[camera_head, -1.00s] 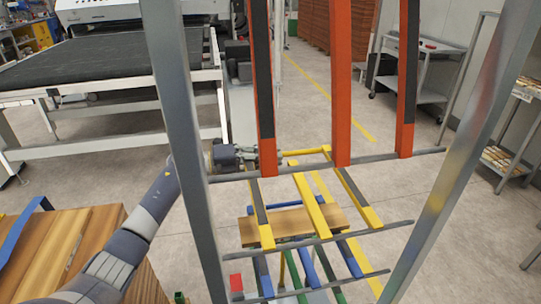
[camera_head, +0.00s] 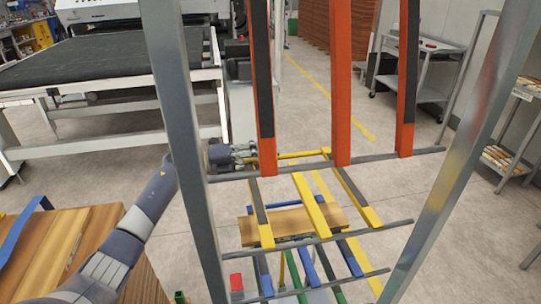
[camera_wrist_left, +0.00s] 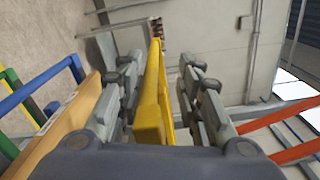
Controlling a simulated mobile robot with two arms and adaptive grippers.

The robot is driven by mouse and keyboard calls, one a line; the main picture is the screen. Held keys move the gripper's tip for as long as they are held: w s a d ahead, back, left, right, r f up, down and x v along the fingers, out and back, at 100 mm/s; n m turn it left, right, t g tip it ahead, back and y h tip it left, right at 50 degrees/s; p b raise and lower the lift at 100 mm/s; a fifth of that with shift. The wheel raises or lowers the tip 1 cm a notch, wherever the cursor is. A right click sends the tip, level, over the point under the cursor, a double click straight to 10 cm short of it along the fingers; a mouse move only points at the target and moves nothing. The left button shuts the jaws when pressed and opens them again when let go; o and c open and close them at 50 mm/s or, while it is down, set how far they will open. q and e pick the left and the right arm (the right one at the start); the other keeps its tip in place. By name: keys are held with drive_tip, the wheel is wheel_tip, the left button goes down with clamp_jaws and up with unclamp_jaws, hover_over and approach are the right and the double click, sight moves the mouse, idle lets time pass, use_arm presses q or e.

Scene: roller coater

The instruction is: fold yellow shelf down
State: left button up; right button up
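The yellow shelf (camera_head: 311,205) is a set of yellow slats inside the metal rack. In the head view the slats lie folded down, running from the rear crossbar (camera_head: 222,176) to a lower front crossbar (camera_head: 345,233). A thin yellow bar (camera_head: 300,154) joins them at the back. My left gripper (camera_head: 252,158) is beside the left post, near the left end of that bar. In the left wrist view its fingers (camera_wrist_left: 156,100) are spread on both sides of a yellow bar (camera_wrist_left: 150,110), with gaps visible. My right gripper is not in view.
Orange slats (camera_head: 341,80) stand upright above the yellow shelf. Metal posts (camera_head: 185,130) flank the rack. A wooden board (camera_head: 255,228) lies on the blue and green slats below. Wooden stock (camera_head: 60,235) is at lower left; a conveyor (camera_head: 80,70) stands behind.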

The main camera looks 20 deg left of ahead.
use_arm(q)
drive_tip(key=v, duration=1)
drive_tip(key=shift+s+a, duration=0.3)
